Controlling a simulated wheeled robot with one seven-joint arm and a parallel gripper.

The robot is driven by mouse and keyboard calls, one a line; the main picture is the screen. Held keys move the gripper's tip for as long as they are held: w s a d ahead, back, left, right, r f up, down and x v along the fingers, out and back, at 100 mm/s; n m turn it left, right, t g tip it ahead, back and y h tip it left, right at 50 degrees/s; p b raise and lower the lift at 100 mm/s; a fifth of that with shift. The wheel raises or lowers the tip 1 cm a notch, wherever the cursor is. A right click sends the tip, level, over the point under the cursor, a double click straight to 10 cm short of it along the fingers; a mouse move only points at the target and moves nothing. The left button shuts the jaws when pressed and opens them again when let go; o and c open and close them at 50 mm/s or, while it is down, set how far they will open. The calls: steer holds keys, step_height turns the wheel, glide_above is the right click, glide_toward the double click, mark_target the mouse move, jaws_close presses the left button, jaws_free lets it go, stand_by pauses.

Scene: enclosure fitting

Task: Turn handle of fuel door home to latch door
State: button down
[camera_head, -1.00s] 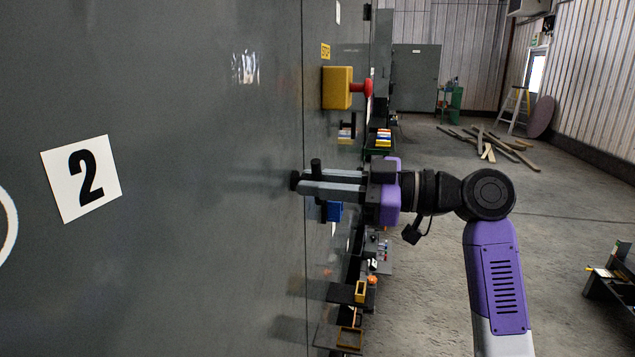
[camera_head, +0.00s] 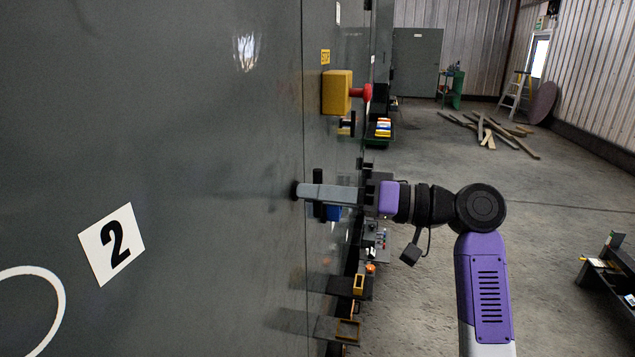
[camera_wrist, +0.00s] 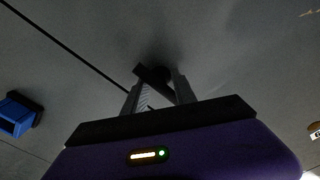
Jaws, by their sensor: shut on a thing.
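The handle (camera_head: 318,176) is a dark bar on a round black hub, standing out from a grey panel (camera_head: 200,120). The hub sits just left of a vertical seam. My gripper (camera_head: 308,191) points left at the panel and is shut on the handle; the bar shows above and below the fingers and looks near upright. In the wrist view the handle (camera_wrist: 151,79) lies slantwise between my two fingers (camera_wrist: 160,88), with the hub behind it. The seam runs diagonally to its left. I cannot tell whether the door sits fully flush.
A yellow box with a red button (camera_head: 337,92) juts out above my gripper. A blue block (camera_head: 334,213) is close below it. Dark shelves (camera_head: 340,328) stick out lower down. A tilted "2" label (camera_head: 112,245) is at left.

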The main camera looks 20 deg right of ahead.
steer(key=c, duration=2.2)
jaws_free()
steer(key=m+p, duration=0.1)
steer(key=m, duration=0.1)
steer(key=shift+d+r+m+p, duration=0.2)
steer(key=shift+m+p, duration=0.1)
steer(key=shift+p, duration=0.1)
steer(key=c, duration=1.9)
jaws_free()
steer(key=shift+f+m+p, duration=0.15)
steer(key=shift+m+p, duration=0.45)
steer(key=shift+m, duration=0.2)
steer(key=shift+f, duration=0.2)
steer(key=o, duration=1.3)
steer(key=shift+a, duration=0.1)
steer(key=shift+r, duration=0.1)
